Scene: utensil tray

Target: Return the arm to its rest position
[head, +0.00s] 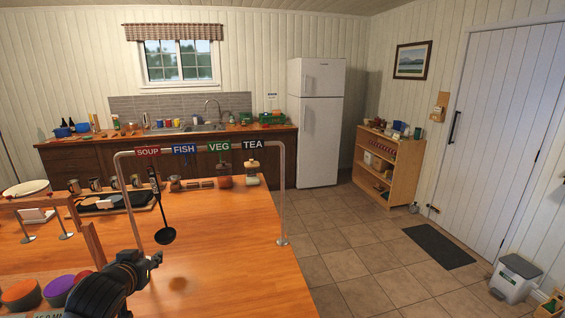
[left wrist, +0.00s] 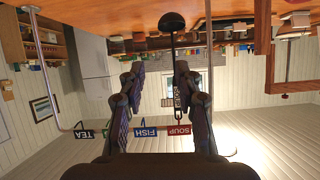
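My left gripper (head: 146,260) is above the near left part of the wooden table (head: 230,270). It is open, and the left wrist view shows nothing between its fingers (left wrist: 159,76). A black ladle (head: 166,235) hangs upright from the rail under the red SOUP sign (head: 147,153). The gripper is in front of the ladle and apart from it. My right gripper is in neither view.
A metal rail frame (head: 283,200) with FISH (head: 184,149), VEG (head: 219,146) and TEA (head: 252,144) signs stands on the table. Coloured round lids (head: 57,291) are near the gripper's left. The table's right front is clear.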

